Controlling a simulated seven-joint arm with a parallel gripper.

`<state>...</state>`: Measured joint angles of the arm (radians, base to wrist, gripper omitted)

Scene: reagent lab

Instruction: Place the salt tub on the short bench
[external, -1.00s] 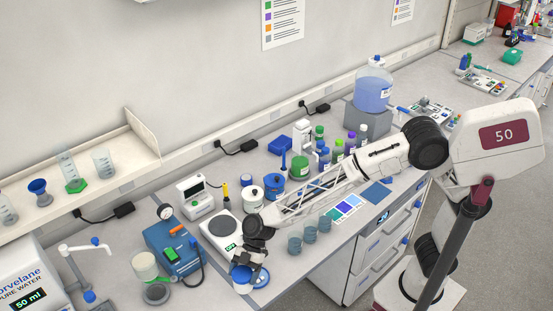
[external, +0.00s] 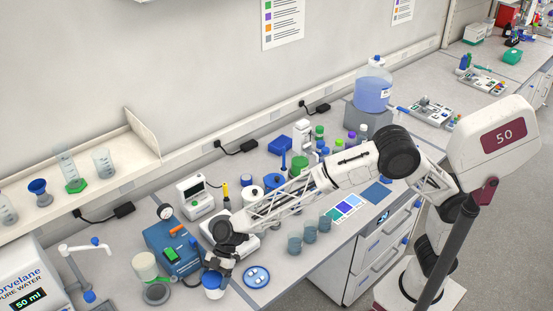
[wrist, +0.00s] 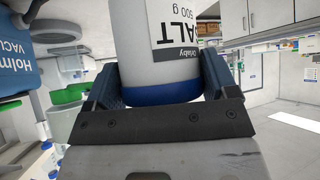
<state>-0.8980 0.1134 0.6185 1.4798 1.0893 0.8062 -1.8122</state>
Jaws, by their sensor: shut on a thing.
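The salt tub (wrist: 168,50) is white with a blue lid, and its label partly reads "ALT 500 g" in the wrist view. My gripper (wrist: 160,88) is shut on it at the lid end, one finger on each side. In the external view the tub (external: 213,286) hangs from my gripper (external: 220,266) at the bench's front edge, right of the vacuum pump. Whether it touches the bench is unclear. The bench top (external: 122,258) continues left; I cannot tell which section is the short bench.
The blue vacuum pump (external: 172,250) and a beaker with green (external: 145,266) stand close left of the tub. A blue dish with white pieces (external: 256,277) lies to its right. A balance (external: 222,226) sits behind. A water unit (external: 38,275) and tap (external: 85,247) stand far left.

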